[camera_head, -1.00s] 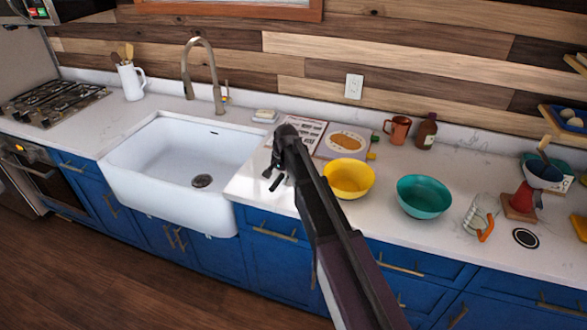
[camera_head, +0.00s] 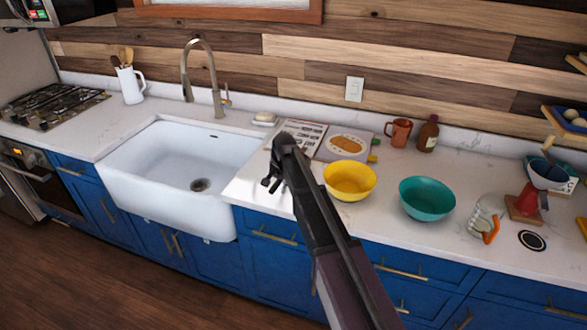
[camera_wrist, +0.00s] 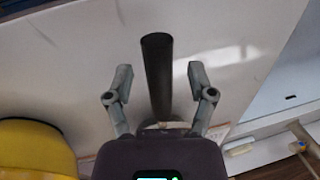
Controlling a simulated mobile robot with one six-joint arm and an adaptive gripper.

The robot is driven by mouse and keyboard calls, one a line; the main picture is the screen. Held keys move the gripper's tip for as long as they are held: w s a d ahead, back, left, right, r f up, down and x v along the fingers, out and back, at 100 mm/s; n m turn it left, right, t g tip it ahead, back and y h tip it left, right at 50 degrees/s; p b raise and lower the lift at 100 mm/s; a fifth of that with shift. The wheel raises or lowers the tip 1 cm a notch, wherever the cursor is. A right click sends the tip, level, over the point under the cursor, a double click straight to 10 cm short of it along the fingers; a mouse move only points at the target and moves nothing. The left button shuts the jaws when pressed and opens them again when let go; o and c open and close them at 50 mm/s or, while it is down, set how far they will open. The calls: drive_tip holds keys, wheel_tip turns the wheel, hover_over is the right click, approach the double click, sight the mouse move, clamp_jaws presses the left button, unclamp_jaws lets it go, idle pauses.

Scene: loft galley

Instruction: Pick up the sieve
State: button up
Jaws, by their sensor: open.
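In the wrist view a thick dark rod (camera_wrist: 157,75), which looks like the sieve's handle, lies between the spread fingers of my gripper (camera_wrist: 157,82). Gaps show between it and both fingers. A pale curved edge at its lower end is mostly hidden by my gripper's body, so I cannot make out a mesh. In the head view my gripper (camera_head: 272,184) is open, low over the counter between the sink and the yellow bowl. My arm blocks the view there, and I cannot make out the sieve.
The sink (camera_head: 185,160) is left of my gripper, the yellow bowl (camera_head: 349,182) right of it. A teal bowl (camera_head: 427,198) stands farther right, near an orange-handled item (camera_head: 489,228). An open book (camera_head: 347,142), copper mug (camera_head: 398,133) and brown bottle (camera_head: 428,134) are behind. Bare counter lies in front.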

clamp_jaws()
drive_tip(key=shift+r, duration=0.2)
idle(0.3)
wheel_tip(320, 180, up, 10)
drive_tip(key=p, duration=1)
drive_tip(key=shift+f, duration=0.2)
